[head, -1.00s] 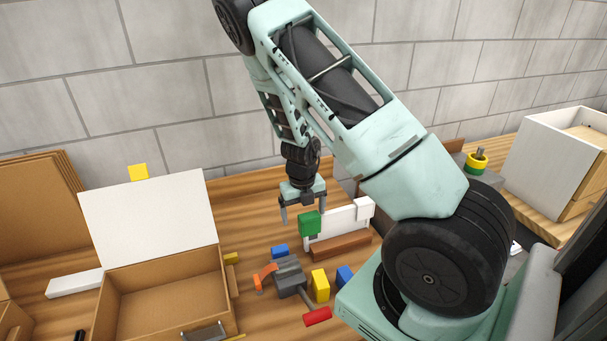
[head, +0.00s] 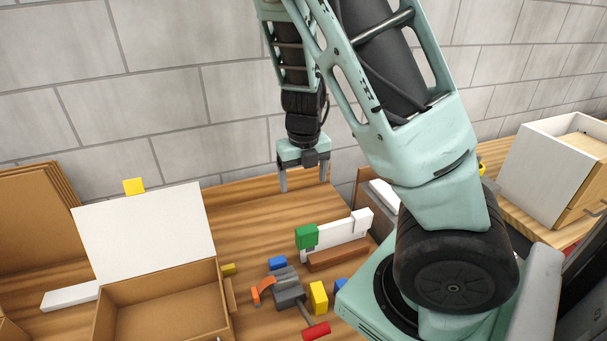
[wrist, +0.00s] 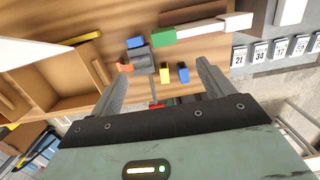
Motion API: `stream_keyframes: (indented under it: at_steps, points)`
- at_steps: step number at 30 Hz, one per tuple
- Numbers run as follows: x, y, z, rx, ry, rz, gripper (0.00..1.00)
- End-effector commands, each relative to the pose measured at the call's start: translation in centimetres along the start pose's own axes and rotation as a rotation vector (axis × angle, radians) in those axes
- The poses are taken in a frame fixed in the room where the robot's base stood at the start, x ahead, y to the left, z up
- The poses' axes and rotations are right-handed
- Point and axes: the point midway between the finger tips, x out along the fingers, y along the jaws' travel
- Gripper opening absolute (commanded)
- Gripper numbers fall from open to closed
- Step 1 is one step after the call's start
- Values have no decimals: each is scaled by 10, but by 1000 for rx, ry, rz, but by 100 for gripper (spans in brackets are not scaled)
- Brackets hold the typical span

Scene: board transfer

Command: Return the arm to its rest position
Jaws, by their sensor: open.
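My gripper (head: 304,182) hangs pointing down above the back of the wooden table, with its two fingers apart and nothing between them. It is raised clear of the tabletop, behind the green block (head: 306,236) and the white board (head: 338,234) in the head view. In the wrist view my gripper (wrist: 160,85) shows both fingers spread wide, with the blocks and the grey tool seen beyond them. My arm rises from its base at the right of the head view and bends over to the gripper.
An open cardboard box (head: 160,300) with a white lid (head: 145,235) stands at left. A grey vise-like tool (head: 288,292), a yellow block (head: 319,297), a blue block (head: 278,263) and a red handle (head: 316,331) lie front centre. A white drawer cabinet (head: 545,165) stands right. A block wall rises behind.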

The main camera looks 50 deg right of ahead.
Motion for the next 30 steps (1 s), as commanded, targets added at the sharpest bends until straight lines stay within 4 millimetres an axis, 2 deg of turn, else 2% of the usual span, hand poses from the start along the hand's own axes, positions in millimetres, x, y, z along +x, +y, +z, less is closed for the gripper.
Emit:
stream_keyframes:
  at_steps: [16, 19, 23, 26, 30]
  points:
    - [0, 0, 0, -3, 0, 0, 80]
    - [5, 9, -4, -71, 8, 15, 80]
    - [20, 45, -23, -379, 36, 77, 80]
    - [32, 84, -50, -766, 48, 152, 80]
    - [39, 134, -93, -1367, 24, 250, 80]
